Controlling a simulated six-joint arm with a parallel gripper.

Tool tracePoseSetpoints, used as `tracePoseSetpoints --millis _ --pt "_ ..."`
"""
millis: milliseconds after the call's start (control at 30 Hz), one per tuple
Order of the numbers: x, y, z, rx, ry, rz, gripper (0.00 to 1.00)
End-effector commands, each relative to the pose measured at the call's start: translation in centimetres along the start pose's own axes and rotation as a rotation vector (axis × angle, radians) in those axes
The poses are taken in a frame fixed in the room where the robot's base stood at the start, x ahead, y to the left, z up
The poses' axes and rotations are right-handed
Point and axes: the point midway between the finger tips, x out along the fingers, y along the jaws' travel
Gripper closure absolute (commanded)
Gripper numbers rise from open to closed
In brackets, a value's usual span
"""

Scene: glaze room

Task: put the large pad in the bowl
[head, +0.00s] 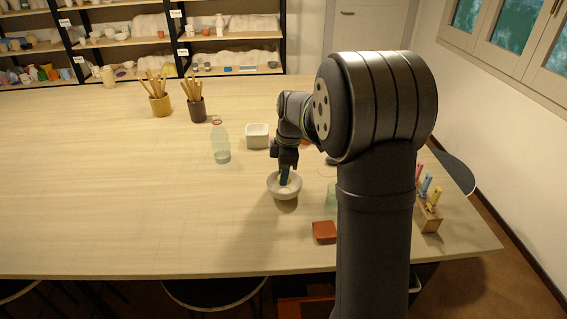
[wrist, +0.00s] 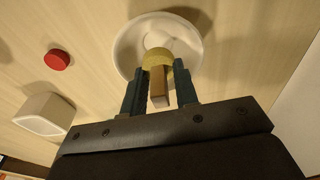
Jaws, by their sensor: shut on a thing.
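The bowl (head: 273,188) is a small whitish round bowl on the table, and in the wrist view its white rim (wrist: 122,48) lies just beyond my fingertips. My gripper (head: 286,178) reaches down from above over the bowl, its tips within the bowl's outline. In the wrist view my gripper (wrist: 158,74) is shut on the large pad (wrist: 156,56), a rounded yellow pad with a brown block-like handle. The pad overlaps the near part of the bowl's opening. Whether it touches the bowl's inside I cannot tell. In the head view my fingers mostly hide the pad.
A white square container (head: 257,136) and a greenish bottle (head: 221,146) stand behind the bowl. A red-brown block (head: 324,232) lies in front, right. A tool rack (head: 427,213) is at the right edge. The wrist view shows a red disc (wrist: 57,60). The table's left is clear.

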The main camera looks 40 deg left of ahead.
Motion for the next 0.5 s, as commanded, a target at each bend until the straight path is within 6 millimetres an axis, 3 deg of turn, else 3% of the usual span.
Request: tracePoseSetpoints --millis 200,500 --pt "1.6 0.0 0.2 0.001 0.000 0.000 0.94" --pt "2.0 0.0 0.2 0.001 0.000 0.001 0.94"
